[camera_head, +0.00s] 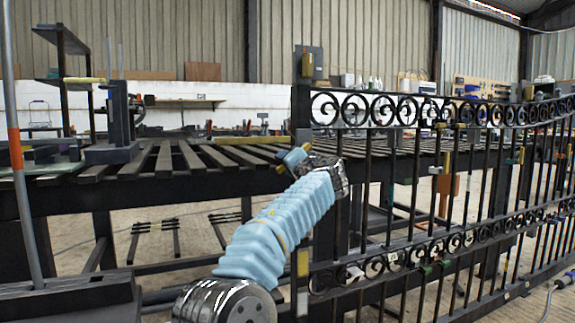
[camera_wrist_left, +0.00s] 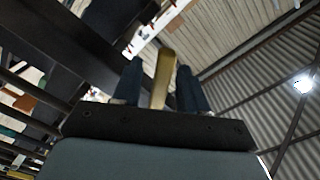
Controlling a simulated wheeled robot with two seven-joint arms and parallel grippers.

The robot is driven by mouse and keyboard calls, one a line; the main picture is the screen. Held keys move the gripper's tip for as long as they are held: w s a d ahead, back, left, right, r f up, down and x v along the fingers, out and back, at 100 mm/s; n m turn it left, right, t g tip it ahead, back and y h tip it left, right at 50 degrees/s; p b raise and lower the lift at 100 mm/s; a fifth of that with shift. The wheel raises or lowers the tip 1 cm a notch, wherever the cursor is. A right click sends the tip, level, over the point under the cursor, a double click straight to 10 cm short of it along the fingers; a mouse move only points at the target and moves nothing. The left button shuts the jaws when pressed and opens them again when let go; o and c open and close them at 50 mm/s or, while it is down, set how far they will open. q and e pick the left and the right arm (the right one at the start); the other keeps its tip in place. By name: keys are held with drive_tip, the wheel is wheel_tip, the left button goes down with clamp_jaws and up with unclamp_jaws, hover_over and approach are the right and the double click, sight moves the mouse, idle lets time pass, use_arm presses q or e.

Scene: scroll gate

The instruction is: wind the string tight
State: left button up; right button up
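I cannot make out a string in either view. My left gripper (camera_head: 292,157) is at the end of the light-blue sleeved arm, in front of the gate's left post (camera_head: 301,104). In the left wrist view, the two dark fingers of the gripper (camera_wrist_left: 160,84) stand apart. A yellow, brass-like bar (camera_wrist_left: 164,72) shows between them, with narrow gaps on both sides. Whether they touch it further down is hidden. A yellow block on a grey plate (camera_head: 307,65) sits on top of the post. My right gripper is in neither view.
A black scroll gate (camera_head: 420,112) with several coloured tags on its bars fills the right side. A dark slatted bench (camera_head: 150,160) stands behind, with a clamp-like stand (camera_head: 122,115) on it. A grey pole with an orange band (camera_head: 15,150) rises at far left.

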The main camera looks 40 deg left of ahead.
use_arm(q)
drive_tip(key=b+v, duration=0.2)
drive_tip(key=v, duration=1.2)
drive_tip(key=shift+a, duration=0.1)
